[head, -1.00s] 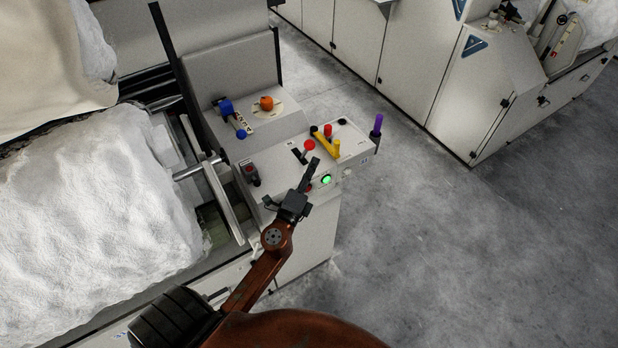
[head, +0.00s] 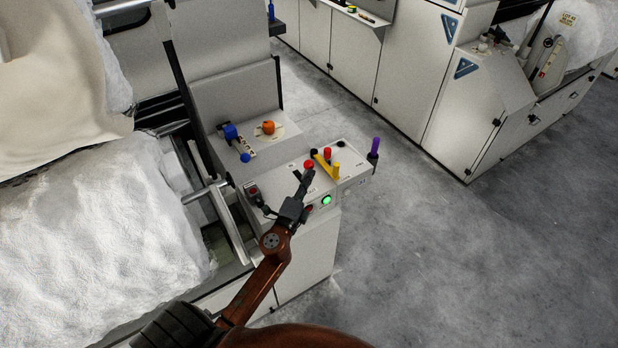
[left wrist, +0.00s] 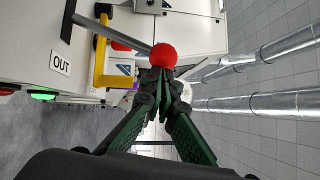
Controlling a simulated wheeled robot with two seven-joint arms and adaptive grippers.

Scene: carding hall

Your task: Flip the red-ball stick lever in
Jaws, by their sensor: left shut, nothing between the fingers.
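The red-ball stick lever (head: 309,164) stands on the panel of the control console, with its red ball on top. In the left wrist view the red ball (left wrist: 163,55) is right at my fingertips, on a thin grey stick; a label "OUT" shows near the slot. My left gripper (head: 306,178) is shut and empty, its tips just at or against the ball; I cannot tell whether they touch. It also shows in the left wrist view (left wrist: 163,80). My right gripper is not in view.
Around the lever are a yellow handle (head: 326,166), a lit green button (head: 326,200), a purple handle (head: 375,147), a blue lever (head: 231,132) and an orange knob (head: 268,127). White fibre (head: 85,235) lies at left. The floor at right is clear.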

